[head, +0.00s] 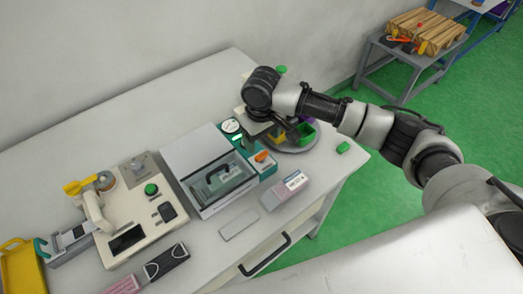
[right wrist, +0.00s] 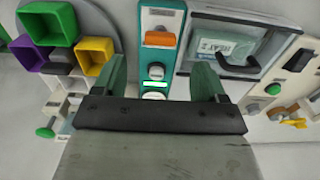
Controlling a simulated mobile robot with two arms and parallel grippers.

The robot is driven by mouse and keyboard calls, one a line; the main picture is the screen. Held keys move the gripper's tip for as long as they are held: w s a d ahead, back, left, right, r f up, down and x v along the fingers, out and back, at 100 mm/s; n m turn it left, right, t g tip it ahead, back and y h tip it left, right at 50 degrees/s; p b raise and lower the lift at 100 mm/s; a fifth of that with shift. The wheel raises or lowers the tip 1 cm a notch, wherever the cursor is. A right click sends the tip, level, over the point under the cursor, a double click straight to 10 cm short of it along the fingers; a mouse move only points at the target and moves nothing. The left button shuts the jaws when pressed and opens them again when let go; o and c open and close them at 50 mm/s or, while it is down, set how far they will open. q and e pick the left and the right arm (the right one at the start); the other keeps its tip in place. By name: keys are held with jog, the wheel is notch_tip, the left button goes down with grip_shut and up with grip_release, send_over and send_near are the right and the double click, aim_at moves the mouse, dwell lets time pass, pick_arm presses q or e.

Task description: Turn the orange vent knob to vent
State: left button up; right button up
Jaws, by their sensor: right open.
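The orange vent knob (head: 262,156) sits on a teal and white control panel (head: 266,171), just right of a clear-lidded chamber (head: 214,178). In the right wrist view the orange knob (right wrist: 159,39) lies crosswise near the panel's top, beyond my fingertips. My right gripper (right wrist: 160,72) is open and empty above the panel, its two green fingers apart on either side of it. A grey round knob (right wrist: 156,71) and a lit green display lie between the fingers. In the head view the right arm's wrist hides the fingertips. My left gripper is not in view.
A round grey tray (head: 312,146) with green, purple and yellow bins stands right of the panel. A cream machine (head: 130,215) with a green button stands left of the chamber. A round gauge (head: 230,126) is behind.

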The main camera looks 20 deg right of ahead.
aim_at(262, 154)
notch_tip(262, 154, down, 7)
jog(key=shift+r+p, duration=0.1)
jog(key=shift+p, duration=0.25)
jog(key=c, duration=0.9)
